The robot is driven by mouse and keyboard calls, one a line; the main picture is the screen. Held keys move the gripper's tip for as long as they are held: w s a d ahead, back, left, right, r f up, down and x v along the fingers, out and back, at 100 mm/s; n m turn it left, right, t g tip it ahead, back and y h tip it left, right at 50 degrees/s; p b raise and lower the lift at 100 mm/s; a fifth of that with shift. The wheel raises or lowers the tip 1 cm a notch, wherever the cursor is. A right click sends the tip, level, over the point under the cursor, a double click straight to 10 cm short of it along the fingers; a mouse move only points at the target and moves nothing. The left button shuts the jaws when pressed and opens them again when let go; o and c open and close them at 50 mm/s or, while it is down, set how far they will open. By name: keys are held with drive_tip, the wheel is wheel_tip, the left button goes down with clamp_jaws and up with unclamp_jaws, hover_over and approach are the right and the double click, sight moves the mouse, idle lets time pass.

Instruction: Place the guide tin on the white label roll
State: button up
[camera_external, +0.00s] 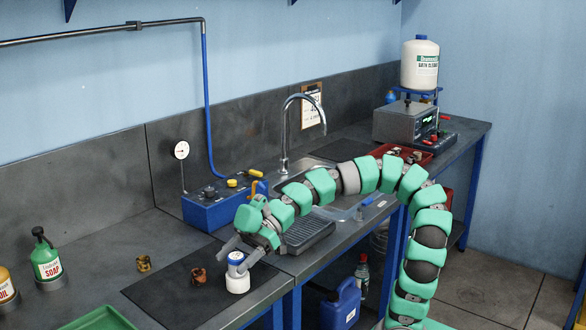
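My gripper (231,263) points down at the front of the bench, over the right part of the dark mat. Its two fingers stand apart, on either side of a small blue tin with a pale top (236,258), which looks like the guide tin. Directly below the tin is a white cylinder (238,284), which looks like the white label roll, upright on the mat. The tin appears to be on top of the roll, in line with it. Whether the fingers touch the tin is too small to tell.
Two small brown fittings stand to the left, one on the mat (199,277) and one beyond its edge (144,263). A blue control box (212,208) is behind, and a black ribbed tray (306,234) is to the right. A green tray (98,320) lies front left.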

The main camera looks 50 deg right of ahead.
drive_tip(key=shift+r, duration=0.1)
drive_tip(key=shift+d+r, duration=0.15)
drive_tip(key=shift+d, duration=0.1)
drive_tip(key=p+v, duration=0.2)
drive_tip(key=v, duration=0.9)
drive_tip(key=shift+d, duration=0.15)
drive_tip(key=w+d+r+m+t+h, duration=0.6)
drive_tip(key=w+d+m+t, duration=0.25)
drive_tip(key=w+d, duration=0.3)
drive_tip(key=d+r+m+t+h, duration=0.3)
drive_tip(key=r+m, duration=0.1)
drive_tip(key=r, duration=0.6)
drive_tip(key=d+r+m+t+h, duration=0.3)
drive_tip(key=d+r+m+h, duration=0.1)
drive_tip(key=r, duration=0.6)
drive_tip(key=shift+w+d+m+h, duration=0.3)
drive_tip(key=shift+m, duration=0.05)
